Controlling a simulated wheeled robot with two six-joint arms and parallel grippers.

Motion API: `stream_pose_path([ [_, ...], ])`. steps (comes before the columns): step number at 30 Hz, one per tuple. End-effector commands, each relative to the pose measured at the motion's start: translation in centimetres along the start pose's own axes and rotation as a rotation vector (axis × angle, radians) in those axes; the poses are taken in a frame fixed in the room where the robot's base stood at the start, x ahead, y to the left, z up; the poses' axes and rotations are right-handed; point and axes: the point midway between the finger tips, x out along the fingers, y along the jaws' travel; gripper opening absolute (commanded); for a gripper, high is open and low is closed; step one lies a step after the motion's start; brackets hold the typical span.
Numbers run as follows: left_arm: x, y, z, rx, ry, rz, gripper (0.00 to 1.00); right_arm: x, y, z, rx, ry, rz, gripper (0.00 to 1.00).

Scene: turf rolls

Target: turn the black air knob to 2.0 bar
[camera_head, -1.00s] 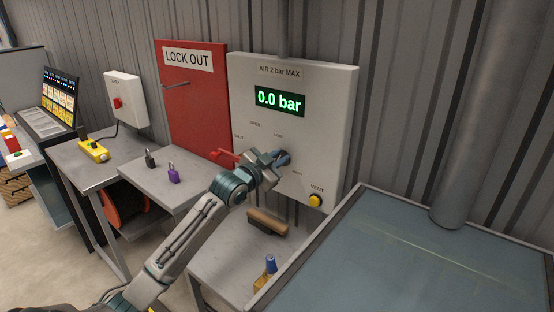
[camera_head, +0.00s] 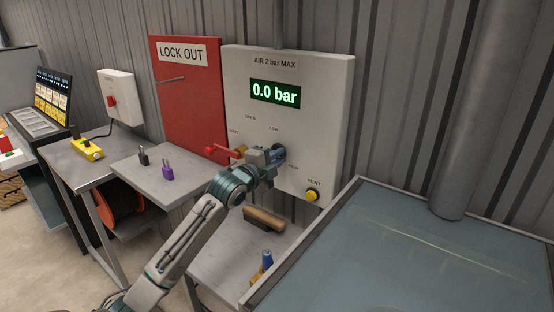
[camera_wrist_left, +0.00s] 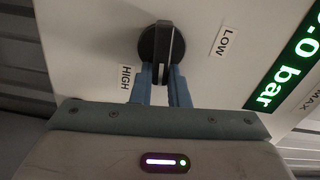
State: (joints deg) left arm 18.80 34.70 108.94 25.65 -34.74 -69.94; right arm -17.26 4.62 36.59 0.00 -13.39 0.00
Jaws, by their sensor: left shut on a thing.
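The black air knob (camera_wrist_left: 160,42) is on the white air panel (camera_head: 322,100), between the labels LOW and HIGH in the left wrist view. My left gripper (camera_wrist_left: 163,72) is shut on the knob's raised grip, with a blue-grey finger on each side. In the head view my left gripper (camera_head: 278,156) reaches the panel and hides most of the knob. The green display (camera_head: 275,94) reads 0.0 bar. My right gripper is in neither view.
A red lever (camera_head: 222,151) sticks out left of the knob. A yellow VENT button (camera_head: 312,195) is at the panel's lower right. A large blue-grey surface (camera_head: 420,250) fills the right front.

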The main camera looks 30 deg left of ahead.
Motion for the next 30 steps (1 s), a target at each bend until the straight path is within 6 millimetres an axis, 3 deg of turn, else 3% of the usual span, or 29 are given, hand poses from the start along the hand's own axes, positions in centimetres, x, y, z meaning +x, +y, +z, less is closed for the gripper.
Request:
stream_pose_path([
  [15, 0.0, 1.3, 0.2, 0.453, 0.001, 0.003, 0.0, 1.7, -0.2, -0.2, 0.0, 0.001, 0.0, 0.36],
  [30, 0.0, 1.7, 0.5, 0.66, 0.002, 0.004, 0.0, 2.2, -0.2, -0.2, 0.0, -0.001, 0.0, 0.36],
])
